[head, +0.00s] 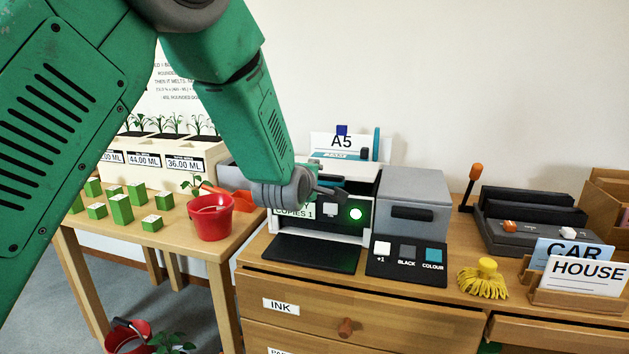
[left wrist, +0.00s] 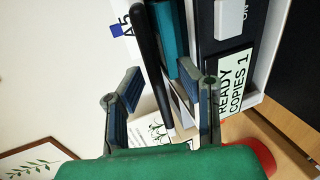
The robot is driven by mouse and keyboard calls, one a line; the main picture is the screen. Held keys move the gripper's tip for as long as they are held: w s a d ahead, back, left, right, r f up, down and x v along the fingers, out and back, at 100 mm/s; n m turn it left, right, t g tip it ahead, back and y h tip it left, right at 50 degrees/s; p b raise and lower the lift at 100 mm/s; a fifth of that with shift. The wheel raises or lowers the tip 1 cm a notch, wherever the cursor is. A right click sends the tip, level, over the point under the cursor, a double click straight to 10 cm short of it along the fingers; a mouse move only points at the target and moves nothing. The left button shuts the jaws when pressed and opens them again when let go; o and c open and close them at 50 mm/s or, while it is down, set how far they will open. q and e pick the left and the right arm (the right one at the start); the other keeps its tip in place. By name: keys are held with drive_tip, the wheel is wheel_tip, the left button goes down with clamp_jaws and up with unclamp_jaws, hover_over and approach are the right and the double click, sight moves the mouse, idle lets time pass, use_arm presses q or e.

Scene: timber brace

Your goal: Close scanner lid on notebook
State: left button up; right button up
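The scanner is the top of a copier (head: 352,228) on the wooden drawer unit. The left wrist view shows a dark slab edge (left wrist: 150,60), which looks like the lid, with a teal item (left wrist: 168,35), perhaps the notebook, beside it. How far the lid is open I cannot tell. My left gripper (head: 332,190) is at the copier's upper front, partly hiding the panel and lid area. In the left wrist view its fingers (left wrist: 162,76) are spread apart, with the slab and teal item seen between them; contact is unclear. My right gripper is not in view.
An A5 sign (head: 341,143) stands behind the copier. A grey box (head: 412,192) and a button pad (head: 407,263) are to its right. A red pot (head: 210,217) stands left on another table.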

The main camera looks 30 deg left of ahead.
use_arm(q)
drive_tip(key=v, duration=1.2)
drive_tip(key=shift+a+f, duration=0.1)
drive_tip(key=shift+f, duration=0.1)
drive_tip(key=s+d+f+m+g+h+p, duration=0.15)
drive_tip(key=s+f+m, duration=0.25)
drive_tip(key=f, duration=0.4)
drive_tip(key=s+f+m+g+p, duration=0.25)
drive_tip(key=s+f+m, duration=0.2)
drive_tip(key=f, duration=0.35)
drive_tip(key=s+d+f+m+g+h+p, duration=0.1)
drive_tip(key=s+f+m+g, duration=0.25)
drive_tip(key=f, duration=0.45)
drive_tip(key=s+d+f+m+g+p, duration=0.1)
drive_tip(key=s+f+m+g, duration=0.2)
drive_tip(key=s, duration=0.8)
drive_tip(key=s+d+f+m+g+h+p, duration=0.1)
drive_tip(key=s+f+m+g+p, duration=0.1)
drive_tip(key=s+f+m, duration=0.4)
drive_tip(key=s+f+g, duration=0.1)
drive_tip(key=s, duration=0.4)
drive_tip(key=shift+s+d, duration=0.25)
drive_tip(key=shift+s, duration=0.05)
drive_tip(key=shift+w+f, duration=0.1)
drive_tip(key=shift+w, duration=0.05)
